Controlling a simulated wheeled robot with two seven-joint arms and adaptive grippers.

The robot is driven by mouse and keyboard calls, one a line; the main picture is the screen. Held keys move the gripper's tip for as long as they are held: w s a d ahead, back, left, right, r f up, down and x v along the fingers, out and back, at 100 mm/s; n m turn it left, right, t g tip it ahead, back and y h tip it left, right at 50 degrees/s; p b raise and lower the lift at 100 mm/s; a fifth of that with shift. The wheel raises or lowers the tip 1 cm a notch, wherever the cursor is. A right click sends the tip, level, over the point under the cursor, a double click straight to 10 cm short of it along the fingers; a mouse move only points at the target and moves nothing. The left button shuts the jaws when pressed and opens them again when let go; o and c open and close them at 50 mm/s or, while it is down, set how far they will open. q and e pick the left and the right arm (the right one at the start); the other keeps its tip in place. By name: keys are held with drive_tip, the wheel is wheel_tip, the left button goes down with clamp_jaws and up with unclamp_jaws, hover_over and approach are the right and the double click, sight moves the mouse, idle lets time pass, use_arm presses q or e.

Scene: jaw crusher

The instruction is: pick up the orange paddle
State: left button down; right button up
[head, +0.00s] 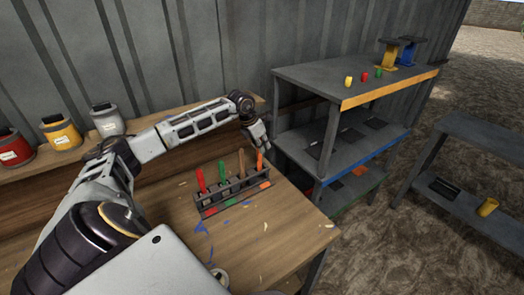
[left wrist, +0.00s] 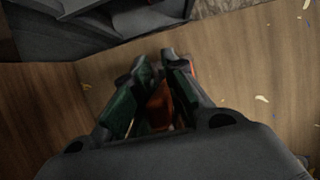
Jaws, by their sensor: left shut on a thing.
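The orange paddle (head: 260,161) stands upright at the right end of a dark rack (head: 232,196) on the wooden workbench. My left gripper (head: 259,143) is at the top of its handle, coming from above and behind. In the left wrist view, the orange paddle (left wrist: 160,106) shows between the two fingers of my left gripper (left wrist: 158,75), which are shut on it. The fingers hide part of the handle. A red paddle (head: 200,180), a green paddle (head: 222,171) and a brown paddle (head: 241,163) stand in the same rack. My right gripper is out of view.
Red (head: 14,148), yellow (head: 61,132) and white (head: 107,122) containers stand on a ledge at the back left. A grey shelf unit (head: 318,78) is close right of the workbench.

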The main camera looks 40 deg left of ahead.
use_arm(q)
wheel_tip(320, 180, up, 7)
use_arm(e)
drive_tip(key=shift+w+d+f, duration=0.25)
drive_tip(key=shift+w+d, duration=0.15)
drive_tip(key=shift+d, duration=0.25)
